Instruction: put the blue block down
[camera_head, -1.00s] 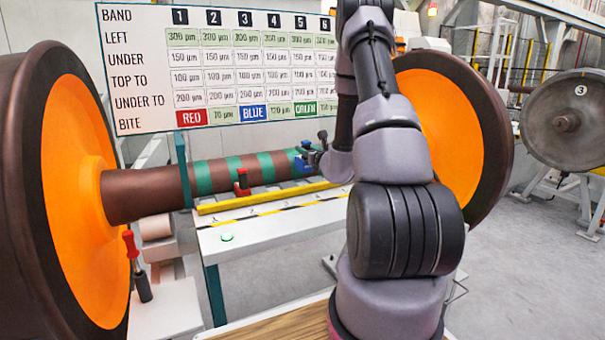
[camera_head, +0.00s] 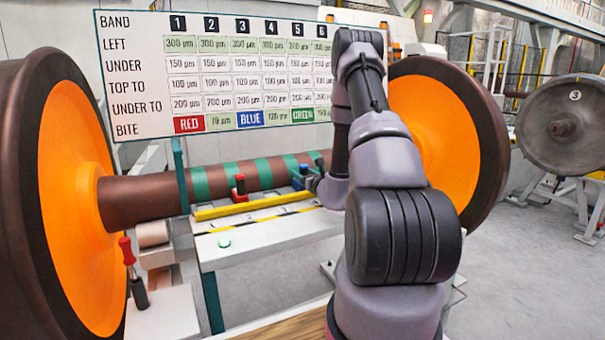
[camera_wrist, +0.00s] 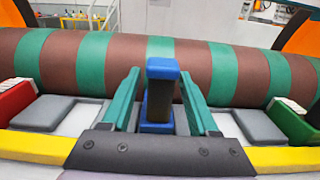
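The blue block (camera_wrist: 163,69) has a blue top, a dark upright middle and a blue foot. It stands upright on the bench ledge in front of the banded shaft (camera_wrist: 110,62). In the head view the blue block (camera_head: 298,178) is small and partly hidden by my gripper (camera_head: 312,178). In the wrist view my gripper (camera_wrist: 160,88) has its two teal fingers on either side of the block. A narrow gap shows between the fingers and the block, so the gripper looks open around it. The contact under the foot is hidden.
A red block (camera_head: 239,187) stands left on the ledge; a green block (camera_wrist: 292,124) is at the right. Grey pads (camera_wrist: 50,113) lie between. A yellow bar (camera_head: 250,205) runs along the front. Large orange wheels (camera_head: 75,200) flank the shaft. A chart board (camera_head: 225,75) is behind.

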